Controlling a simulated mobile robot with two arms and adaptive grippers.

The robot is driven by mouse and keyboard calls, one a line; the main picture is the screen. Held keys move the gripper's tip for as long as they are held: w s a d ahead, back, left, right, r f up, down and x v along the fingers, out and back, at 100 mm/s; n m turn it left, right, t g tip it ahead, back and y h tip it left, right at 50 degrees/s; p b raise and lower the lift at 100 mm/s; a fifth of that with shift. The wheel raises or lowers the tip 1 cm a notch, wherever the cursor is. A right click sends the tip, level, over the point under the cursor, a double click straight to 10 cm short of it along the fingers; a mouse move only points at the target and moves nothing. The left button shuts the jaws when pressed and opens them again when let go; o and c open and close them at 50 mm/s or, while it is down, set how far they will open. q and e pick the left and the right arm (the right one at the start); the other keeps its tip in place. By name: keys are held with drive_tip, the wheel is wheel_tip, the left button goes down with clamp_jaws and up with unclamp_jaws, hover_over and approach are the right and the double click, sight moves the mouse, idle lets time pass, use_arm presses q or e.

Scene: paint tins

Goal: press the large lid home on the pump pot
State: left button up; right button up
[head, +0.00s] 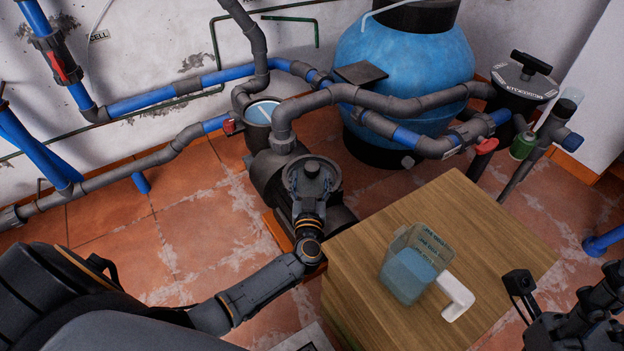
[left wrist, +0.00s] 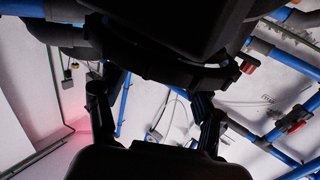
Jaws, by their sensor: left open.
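The pump pot (head: 262,130) stands at the inlet end of the dark pump, left of the upright grey pipe. A round, pale blue, see-through top shows inside its grey rim; it looks like the large lid (head: 263,112), but I cannot tell whether it is seated. My left gripper (head: 312,170) is over the nearer part of the pump, right of and nearer than the pot. In the left wrist view its fingers (left wrist: 155,115) are apart, with nothing visible between them. My right gripper (head: 580,310) is partly in view at the lower right; its fingertips are unclear.
A wooden box (head: 490,220) stands right of the pump, bearing a clear blue-tinted jug (head: 408,270) with a white handle. A blue filter tank (head: 410,60) stands behind. Tiled floor (head: 170,250) is bare at left.

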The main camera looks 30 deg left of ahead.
sight(312, 174)
use_arm(q)
drive_tip(key=b+x, duration=0.2)
drive_tip(key=x, duration=0.2)
drive_tip(key=shift+w+r, duration=0.1)
drive_tip(key=shift+w, duration=0.1)
clamp_jaws()
